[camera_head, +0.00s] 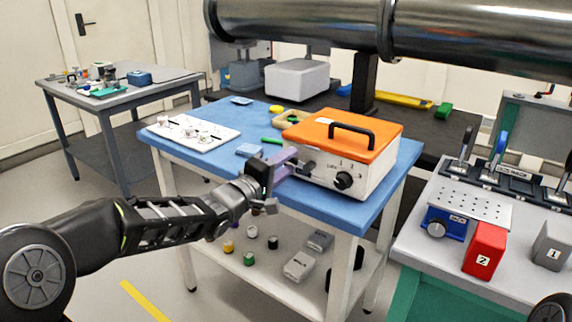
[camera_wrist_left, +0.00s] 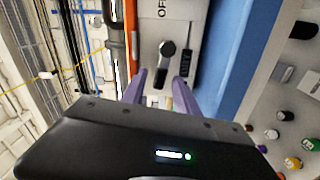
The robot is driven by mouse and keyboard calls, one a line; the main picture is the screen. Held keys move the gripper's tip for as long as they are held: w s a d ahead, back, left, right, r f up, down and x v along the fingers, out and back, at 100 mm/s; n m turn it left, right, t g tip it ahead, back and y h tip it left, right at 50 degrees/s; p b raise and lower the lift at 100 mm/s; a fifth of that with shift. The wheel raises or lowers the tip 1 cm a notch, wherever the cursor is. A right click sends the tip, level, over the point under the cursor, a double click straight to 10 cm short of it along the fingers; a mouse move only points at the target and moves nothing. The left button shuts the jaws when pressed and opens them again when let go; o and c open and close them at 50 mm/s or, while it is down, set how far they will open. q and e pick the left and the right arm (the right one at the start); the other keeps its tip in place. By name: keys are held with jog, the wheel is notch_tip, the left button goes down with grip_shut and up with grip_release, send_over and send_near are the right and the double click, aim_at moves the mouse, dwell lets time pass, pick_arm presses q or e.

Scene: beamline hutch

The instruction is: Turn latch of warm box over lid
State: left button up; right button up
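The warm box (camera_head: 338,176) is white with an orange lid (camera_head: 343,130) and a black handle on top; it stands on a blue table, lid closed. A small dark latch (camera_head: 307,167) is on its front face, left of a black knob (camera_head: 343,180). My left gripper (camera_head: 287,163) has purple fingers and is at the latch. In the left wrist view the fingers (camera_wrist_left: 160,84) are apart, with the black latch (camera_wrist_left: 167,48) ahead and its lower end between them in the picture. I cannot tell whether they touch it. My right gripper is out of view.
A large steel pipe (camera_head: 310,22) passes above and behind. Jars and boxes stand on the lower shelf. A bench (camera_head: 500,262) is at the right.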

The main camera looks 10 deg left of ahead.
pick_arm(q)
grip_shut()
dwell(0.4)
